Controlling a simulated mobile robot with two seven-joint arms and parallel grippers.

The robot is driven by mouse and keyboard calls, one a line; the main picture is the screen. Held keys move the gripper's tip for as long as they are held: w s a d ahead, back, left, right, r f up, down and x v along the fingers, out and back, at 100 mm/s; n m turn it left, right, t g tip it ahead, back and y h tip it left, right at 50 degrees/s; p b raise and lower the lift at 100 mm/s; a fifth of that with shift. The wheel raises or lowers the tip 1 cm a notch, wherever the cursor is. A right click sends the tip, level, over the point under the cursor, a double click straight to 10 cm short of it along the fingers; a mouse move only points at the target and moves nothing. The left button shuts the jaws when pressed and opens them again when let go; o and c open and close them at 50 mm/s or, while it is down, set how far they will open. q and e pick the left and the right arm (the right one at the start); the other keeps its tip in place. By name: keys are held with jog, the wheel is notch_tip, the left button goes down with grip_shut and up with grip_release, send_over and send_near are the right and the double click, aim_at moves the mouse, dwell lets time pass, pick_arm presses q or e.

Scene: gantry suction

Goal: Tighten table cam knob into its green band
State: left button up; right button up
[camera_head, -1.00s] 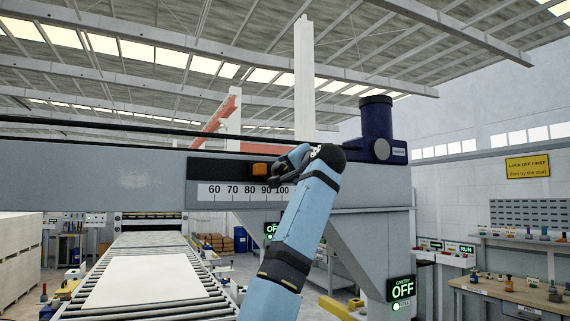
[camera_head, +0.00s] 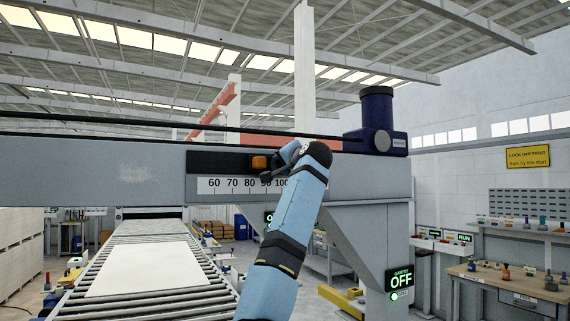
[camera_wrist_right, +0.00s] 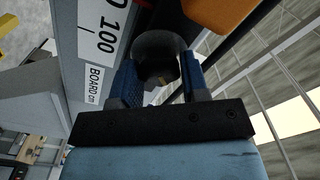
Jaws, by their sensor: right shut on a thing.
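In the right wrist view, a dark round knob (camera_wrist_right: 158,45) sits between the blue finger pads of my right gripper (camera_wrist_right: 160,80). The gripper is shut on it. In the head view, my right gripper (camera_head: 277,168) is at the dark slot of the gantry beam, just right of an orange block (camera_head: 259,163). The knob is mostly hidden there by the gripper and wrist. The orange block also shows at the top of the wrist view (camera_wrist_right: 217,14). No green band is visible on the knob. My left gripper is out of view.
A white scale (camera_head: 233,186) runs below the slot, its numbers rising from 60 to 100. A roller conveyor (camera_head: 215,284) carries a pale board (camera_head: 145,268). A gantry sign reads OFF (camera_head: 400,279). A workbench (camera_head: 505,282) stands at right.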

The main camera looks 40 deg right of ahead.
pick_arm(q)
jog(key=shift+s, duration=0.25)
pick_arm(e)
jog(key=shift+m, duration=1.1)
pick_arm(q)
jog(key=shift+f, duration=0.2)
pick_arm(e)
jog(key=o, duration=0.9)
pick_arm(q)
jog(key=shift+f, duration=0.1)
pick_arm(e)
jog(key=shift+s, duration=0.1)
pick_arm(q)
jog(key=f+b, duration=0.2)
jog(key=b, duration=0.1)
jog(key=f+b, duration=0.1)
jog(key=b, duration=0.1)
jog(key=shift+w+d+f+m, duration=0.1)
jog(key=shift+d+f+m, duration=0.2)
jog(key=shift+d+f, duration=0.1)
pick_arm(e)
jog(key=v, duration=1.3)
jog(key=shift+s+a, duration=0.1)
jog(key=shift+s, duration=0.25)
